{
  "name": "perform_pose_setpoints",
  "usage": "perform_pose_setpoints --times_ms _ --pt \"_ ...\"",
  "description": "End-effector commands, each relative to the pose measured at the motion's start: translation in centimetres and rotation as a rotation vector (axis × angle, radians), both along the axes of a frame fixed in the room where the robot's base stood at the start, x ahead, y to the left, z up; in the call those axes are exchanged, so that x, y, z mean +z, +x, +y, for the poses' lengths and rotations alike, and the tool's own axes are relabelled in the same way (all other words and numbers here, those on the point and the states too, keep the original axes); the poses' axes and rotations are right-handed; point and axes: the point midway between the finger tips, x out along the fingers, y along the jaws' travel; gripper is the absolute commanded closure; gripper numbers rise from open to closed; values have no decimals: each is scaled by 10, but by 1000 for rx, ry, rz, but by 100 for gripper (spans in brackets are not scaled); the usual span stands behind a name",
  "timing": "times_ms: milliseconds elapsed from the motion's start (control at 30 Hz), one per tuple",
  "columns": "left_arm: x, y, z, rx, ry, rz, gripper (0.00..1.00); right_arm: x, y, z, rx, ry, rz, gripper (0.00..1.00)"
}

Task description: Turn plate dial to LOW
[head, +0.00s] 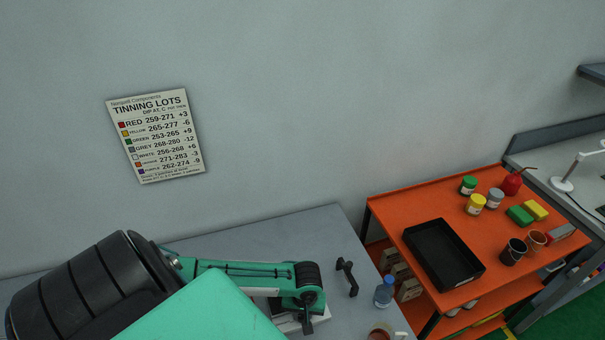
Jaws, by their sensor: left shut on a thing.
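My left arm comes in from the left and reaches down to the bench. My left gripper (308,322) is shut at the front of a low white device (288,322), which looks like the plate. The dial itself is hidden behind the fingers, and its setting cannot be read. Most of the device is covered by my arm. My right gripper is not in view.
On the grey bench (300,232) are a black handle-like object (347,277), a blue bottle (384,291) and a brown cup (379,333). An orange cart (400,208) at right holds a black tray (443,222) and several jars. A tinning-lots sign (155,135) hangs on the wall.

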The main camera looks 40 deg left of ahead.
Motion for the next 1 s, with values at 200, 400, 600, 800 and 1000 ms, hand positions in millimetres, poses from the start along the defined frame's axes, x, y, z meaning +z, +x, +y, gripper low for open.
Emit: perform_pose_setpoints --times_ms 200,400,600,800,1000 --pt "1 0 1 -204 2 -2 100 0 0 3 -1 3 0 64" --pt "1 0 1 -395 3 -1 100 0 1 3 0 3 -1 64" --pt "1 0 1 -585 2 -1 100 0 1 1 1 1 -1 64" --pt "1 0 2 -775 2 -2 100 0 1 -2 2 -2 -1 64" --pt "1 0 2 -960 2 -2 100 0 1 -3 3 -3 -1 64"
